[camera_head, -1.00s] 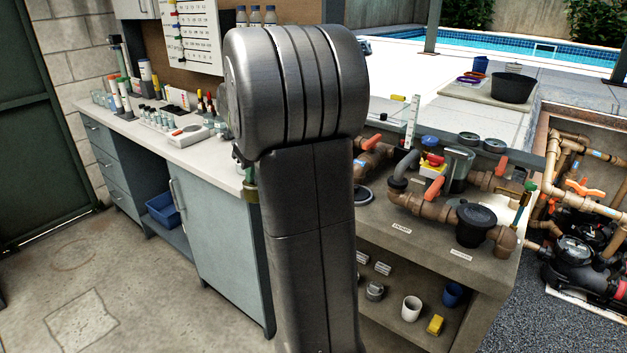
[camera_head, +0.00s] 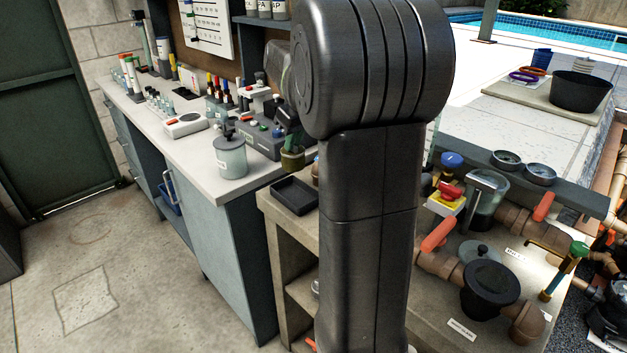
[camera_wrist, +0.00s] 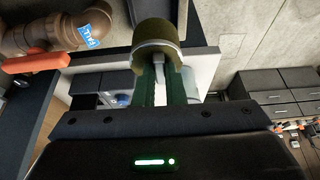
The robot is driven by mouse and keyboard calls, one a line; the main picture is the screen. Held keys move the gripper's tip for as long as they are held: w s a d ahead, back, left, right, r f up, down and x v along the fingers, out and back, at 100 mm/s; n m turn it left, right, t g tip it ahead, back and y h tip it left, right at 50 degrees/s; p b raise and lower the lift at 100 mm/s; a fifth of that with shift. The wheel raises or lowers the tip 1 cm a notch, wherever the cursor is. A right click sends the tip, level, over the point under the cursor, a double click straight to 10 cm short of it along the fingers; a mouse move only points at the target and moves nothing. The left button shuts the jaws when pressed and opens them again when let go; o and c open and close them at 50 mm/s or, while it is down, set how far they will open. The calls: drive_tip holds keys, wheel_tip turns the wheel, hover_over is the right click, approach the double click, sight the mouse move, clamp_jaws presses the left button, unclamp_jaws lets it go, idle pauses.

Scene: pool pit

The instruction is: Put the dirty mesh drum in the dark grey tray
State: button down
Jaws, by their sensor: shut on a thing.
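The dirty mesh drum (camera_head: 292,160) is a small olive-brown cylinder held at my gripper (camera_head: 292,143). In the wrist view the drum (camera_wrist: 155,34) sits at the ends of the green fingers of my gripper (camera_wrist: 162,84), with a pale ring around its lower part. My gripper is shut on it. The dark grey tray (camera_head: 294,207) is a shallow square tray on the bench ledge. It looks empty, and the drum appears just above its far edge in the head view; the height gap is hard to judge. My arm hides part of the bench right of the tray.
A grey-lidded jar (camera_head: 231,158) and a grey instrument box (camera_head: 262,141) stand on the white counter (camera_head: 150,120) beside the tray. Pipes with orange handles (camera_head: 437,236) and a black lidded pot (camera_head: 490,290) fill the bench at right. Open floor (camera_head: 110,260) lies at left.

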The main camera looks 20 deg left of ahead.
sight(298, 169)
wheel_tip(298, 169, down, 10)
idle(0.5)
drive_tip(key=shift+f+b, duration=0.15)
drive_tip(key=shift+b, duration=0.15)
drive_tip(key=c, duration=1.5)
unclamp_jaws()
drive_tip(key=shift+d+r, duration=0.15)
drive_tip(key=shift+r, duration=0.4)
drive_tip(key=v, duration=1.1)
drive_tip(key=shift+p, duration=0.3)
drive_tip(key=shift+r, duration=0.15)
